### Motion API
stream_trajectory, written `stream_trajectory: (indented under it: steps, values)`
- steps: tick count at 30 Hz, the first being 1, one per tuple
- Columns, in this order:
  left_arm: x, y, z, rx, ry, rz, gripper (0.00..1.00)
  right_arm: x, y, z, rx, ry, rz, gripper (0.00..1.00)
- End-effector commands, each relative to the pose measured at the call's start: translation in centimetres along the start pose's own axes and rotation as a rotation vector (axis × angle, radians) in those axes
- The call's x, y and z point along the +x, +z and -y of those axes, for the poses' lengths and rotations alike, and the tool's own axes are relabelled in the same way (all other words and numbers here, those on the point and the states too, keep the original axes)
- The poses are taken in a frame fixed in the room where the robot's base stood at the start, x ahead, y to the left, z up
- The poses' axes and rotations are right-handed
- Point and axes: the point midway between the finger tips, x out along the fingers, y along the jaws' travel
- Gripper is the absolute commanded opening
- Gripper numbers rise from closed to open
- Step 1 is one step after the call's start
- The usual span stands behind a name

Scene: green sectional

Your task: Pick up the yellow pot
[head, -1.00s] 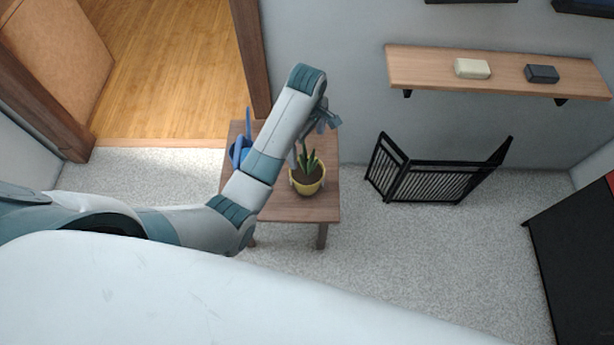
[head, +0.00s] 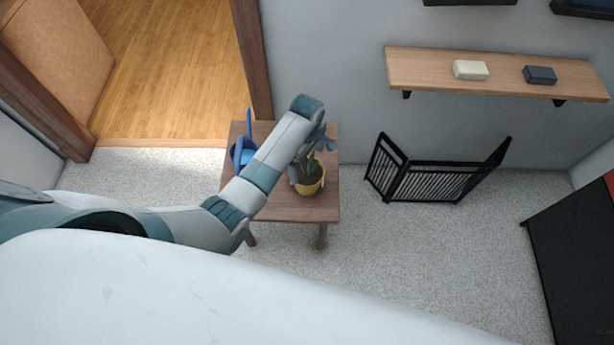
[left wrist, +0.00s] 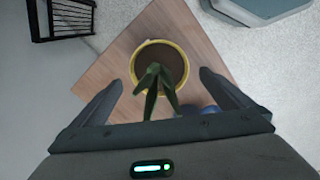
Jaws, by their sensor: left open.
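The yellow pot (head: 311,187) holds dark soil and a green plant and stands upright on a small wooden table (head: 290,209). My left gripper (head: 306,163) is above the pot, and my arm hides part of the plant. In the left wrist view, the yellow pot (left wrist: 136,81) shows from above, with its leaves pointing toward the camera. The open fingers of the left gripper (left wrist: 161,88) are on either side of the plant; I cannot tell whether they touch the pot. My right gripper is not in view.
A blue watering can (head: 241,153) stands on the table left of the pot, partly behind my arm. A black folding screen (head: 435,178) stands right of the table. A wall shelf (head: 425,71) carries two small blocks. Carpet is clear in front.

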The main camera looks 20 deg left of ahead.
Motion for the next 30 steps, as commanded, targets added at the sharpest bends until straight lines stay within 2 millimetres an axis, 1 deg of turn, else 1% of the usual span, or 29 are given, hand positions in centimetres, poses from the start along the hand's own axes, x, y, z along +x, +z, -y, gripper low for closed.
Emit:
stream_trajectory:
  steps: [5, 11, 12, 16, 20, 30]
  values:
    - [0.9, 0.0, 0.0, 0.001, -0.003, 0.000, 1.00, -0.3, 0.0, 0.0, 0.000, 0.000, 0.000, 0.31]
    - [2.9, -0.1, -0.1, -0.001, -0.003, -0.001, 1.00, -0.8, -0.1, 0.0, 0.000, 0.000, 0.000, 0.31]
    - [3.5, -0.1, -0.1, -0.001, -0.003, -0.001, 1.00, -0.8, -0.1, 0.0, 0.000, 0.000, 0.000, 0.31]
    - [4.6, -0.1, -0.1, 0.000, -0.002, -0.001, 1.00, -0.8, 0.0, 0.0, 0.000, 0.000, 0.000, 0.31]
    - [5.1, 0.0, -0.1, 0.000, 0.000, -0.001, 1.00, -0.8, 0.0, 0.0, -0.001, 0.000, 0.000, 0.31]
    - [5.1, 0.0, -0.1, 0.000, 0.000, 0.000, 1.00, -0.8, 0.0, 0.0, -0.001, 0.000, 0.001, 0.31]
